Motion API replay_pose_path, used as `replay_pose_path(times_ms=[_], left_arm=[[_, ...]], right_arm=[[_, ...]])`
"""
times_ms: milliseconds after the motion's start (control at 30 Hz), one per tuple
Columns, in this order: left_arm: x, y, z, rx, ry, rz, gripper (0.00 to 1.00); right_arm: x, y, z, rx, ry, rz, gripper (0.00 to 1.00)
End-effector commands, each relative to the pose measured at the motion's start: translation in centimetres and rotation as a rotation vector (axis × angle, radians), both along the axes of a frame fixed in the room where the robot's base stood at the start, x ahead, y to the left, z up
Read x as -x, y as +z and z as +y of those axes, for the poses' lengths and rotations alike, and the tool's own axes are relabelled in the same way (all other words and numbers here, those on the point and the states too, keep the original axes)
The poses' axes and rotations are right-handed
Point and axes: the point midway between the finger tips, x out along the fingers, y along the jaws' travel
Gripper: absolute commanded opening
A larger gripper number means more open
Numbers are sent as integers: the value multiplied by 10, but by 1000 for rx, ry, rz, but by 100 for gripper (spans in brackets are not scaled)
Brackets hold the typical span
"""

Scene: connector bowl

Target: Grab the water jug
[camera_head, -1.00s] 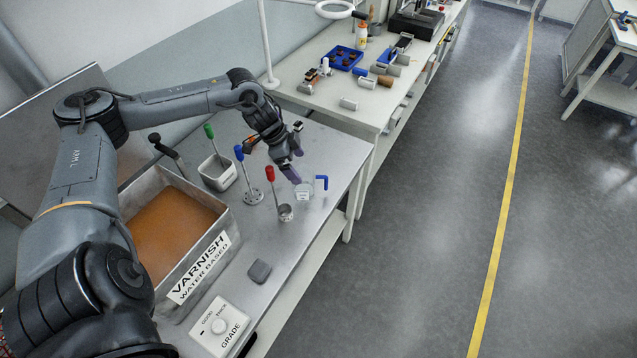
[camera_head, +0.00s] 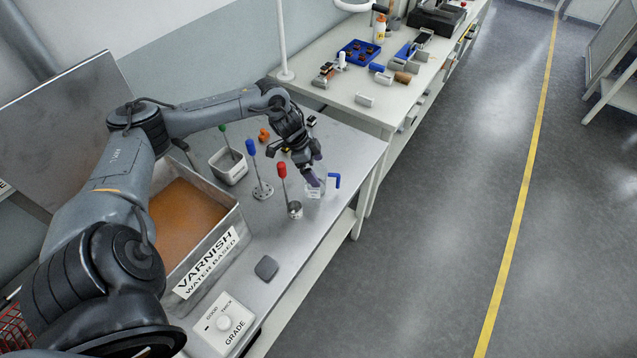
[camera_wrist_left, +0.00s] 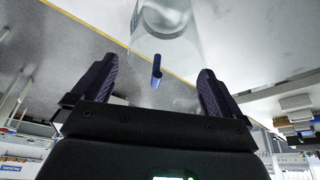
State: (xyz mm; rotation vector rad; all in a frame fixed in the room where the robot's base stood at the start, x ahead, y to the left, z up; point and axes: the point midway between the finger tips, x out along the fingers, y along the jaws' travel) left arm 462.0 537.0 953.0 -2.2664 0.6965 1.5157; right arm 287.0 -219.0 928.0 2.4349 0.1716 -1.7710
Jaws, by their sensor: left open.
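The water jug (camera_head: 314,192) is a small clear vessel with a blue handle (camera_head: 333,181) on its right side. It stands near the right edge of the metal table. My left gripper (camera_head: 315,179) is open just above and behind the jug, and its purple fingers partly cover it. In the left wrist view the clear jug (camera_wrist_left: 166,22) is beyond the fingertips. Its blue handle shows between the two open fingers of my left gripper (camera_wrist_left: 157,72), and nothing is clamped. Whether a finger touches the jug I cannot tell. My right gripper is not in view.
A blue-handled tool (camera_head: 252,150), a white container (camera_head: 229,168) and the varnish tray (camera_head: 231,233) are farther left. A grey block (camera_head: 266,267) lies in front. Floor is free right.

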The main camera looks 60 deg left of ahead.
Motion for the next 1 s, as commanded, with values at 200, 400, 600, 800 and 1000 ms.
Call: replay_pose_path(times_ms=[200,400,600,800,1000], left_arm=[[-8,-25,-5,2,1,-1,100],[-10,-31,-6,-1,-1,-1,100],[-10,-31,-6,-1,-1,-1,94],[-10,-31,-6,-1,-1,-1,63],[-10,-31,-6,-1,-1,-1,33]], right_arm=[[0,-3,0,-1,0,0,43],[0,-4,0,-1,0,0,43],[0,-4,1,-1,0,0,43],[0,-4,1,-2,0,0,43],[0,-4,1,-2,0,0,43]])
